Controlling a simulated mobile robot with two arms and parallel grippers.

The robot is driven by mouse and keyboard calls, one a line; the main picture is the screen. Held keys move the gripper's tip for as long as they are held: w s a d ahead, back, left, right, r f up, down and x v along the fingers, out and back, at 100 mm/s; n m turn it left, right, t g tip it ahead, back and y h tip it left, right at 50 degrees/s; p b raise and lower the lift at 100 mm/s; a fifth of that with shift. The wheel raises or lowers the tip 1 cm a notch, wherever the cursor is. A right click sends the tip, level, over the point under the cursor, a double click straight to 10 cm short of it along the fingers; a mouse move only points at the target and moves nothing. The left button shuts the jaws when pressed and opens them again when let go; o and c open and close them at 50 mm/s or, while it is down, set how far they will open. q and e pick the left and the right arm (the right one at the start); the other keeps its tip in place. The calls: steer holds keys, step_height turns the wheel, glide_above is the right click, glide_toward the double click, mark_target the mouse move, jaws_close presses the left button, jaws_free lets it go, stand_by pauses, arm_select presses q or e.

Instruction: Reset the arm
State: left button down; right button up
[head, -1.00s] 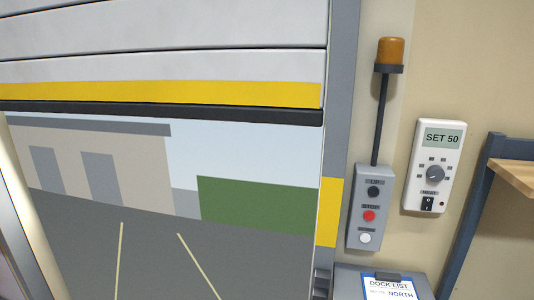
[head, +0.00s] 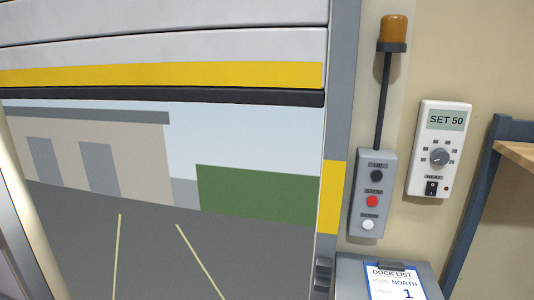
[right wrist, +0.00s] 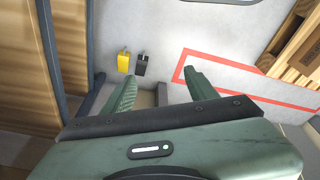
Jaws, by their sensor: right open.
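My right gripper (right wrist: 160,95) shows in the right wrist view with its two green fingers spread apart. Nothing is between the fingers. They point at a pale grey floor. My left gripper is in neither current view, and no arm shows in the head view.
In the head view a partly raised dock door (head: 170,75) stands left. A control box (head: 372,195) with black, red and white buttons, a thermostat (head: 439,150) reading SET 50 and a dock list (head: 397,283) are right. The right wrist view shows a red floor outline (right wrist: 240,95).

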steer(key=s+d+f+b, duration=0.1)
steer(key=s+f+b, duration=0.1)
steer(key=s+f, duration=0.6)
steer(key=s+d+f+g+b, duration=0.1)
steer(key=s+d+f+b, duration=0.1)
steer(key=s+f, duration=0.7)
step_height(320, 180, down, 6)
steer(key=shift+s+f, duration=0.1)
steer(key=shift+s, duration=0.2)
steer(key=shift+d, duration=0.1)
